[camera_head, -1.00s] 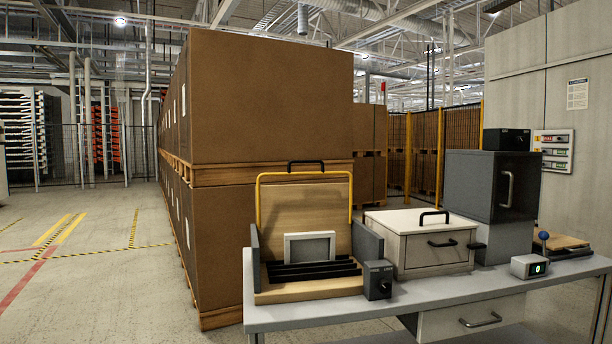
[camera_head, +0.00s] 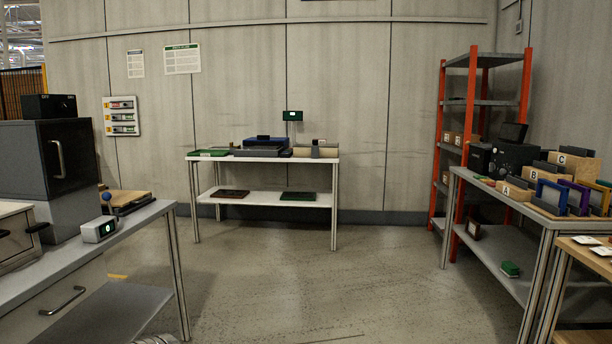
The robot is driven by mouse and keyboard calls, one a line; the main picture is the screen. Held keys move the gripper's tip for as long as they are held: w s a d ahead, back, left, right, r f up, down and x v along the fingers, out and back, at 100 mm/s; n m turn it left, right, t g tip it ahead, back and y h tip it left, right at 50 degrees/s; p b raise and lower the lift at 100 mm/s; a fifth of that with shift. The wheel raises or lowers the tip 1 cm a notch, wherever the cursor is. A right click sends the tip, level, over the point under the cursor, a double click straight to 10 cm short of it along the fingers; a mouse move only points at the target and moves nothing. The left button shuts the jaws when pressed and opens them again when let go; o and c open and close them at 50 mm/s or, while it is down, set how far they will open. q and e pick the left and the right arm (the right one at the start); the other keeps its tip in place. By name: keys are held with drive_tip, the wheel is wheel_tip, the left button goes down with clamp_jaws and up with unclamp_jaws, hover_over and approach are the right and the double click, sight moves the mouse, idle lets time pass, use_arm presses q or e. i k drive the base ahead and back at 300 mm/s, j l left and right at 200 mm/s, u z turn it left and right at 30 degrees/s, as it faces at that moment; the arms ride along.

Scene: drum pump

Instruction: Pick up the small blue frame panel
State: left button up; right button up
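A small blue frame panel (camera_head: 551,194) stands upright on the right-hand workbench, near its front part. A purple panel (camera_head: 576,196) stands close to its right. Both are small in the picture, and how they are held at the base is hard to tell. Neither of my grippers is in view, and nothing near the panel is touching it from my side.
The right workbench (camera_head: 480,181) also holds lettered wooden boxes and dark devices. A wooden table (camera_head: 568,250) stands in front of it. An orange-framed shelf (camera_head: 465,150) is behind. The left bench (camera_head: 45,262) is near me. The middle floor (camera_head: 330,285) is clear.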

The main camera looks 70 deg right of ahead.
sight(555, 194)
drive_tip(key=z, duration=3.6)
drive_tip(key=i+j+z, duration=0.15)
drive_tip(key=z, duration=0.65)
drive_tip(key=i+j+z, duration=0.2)
drive_tip(key=j, duration=0.15)
drive_tip(key=i+j+z, duration=0.2)
drive_tip(key=j, duration=0.2)
drive_tip(key=j+z, duration=0.2)
drive_tip(key=j, duration=0.2)
drive_tip(key=i+j+z, duration=0.2)
drive_tip(key=j, duration=0.2)
drive_tip(key=k, duration=0.1)
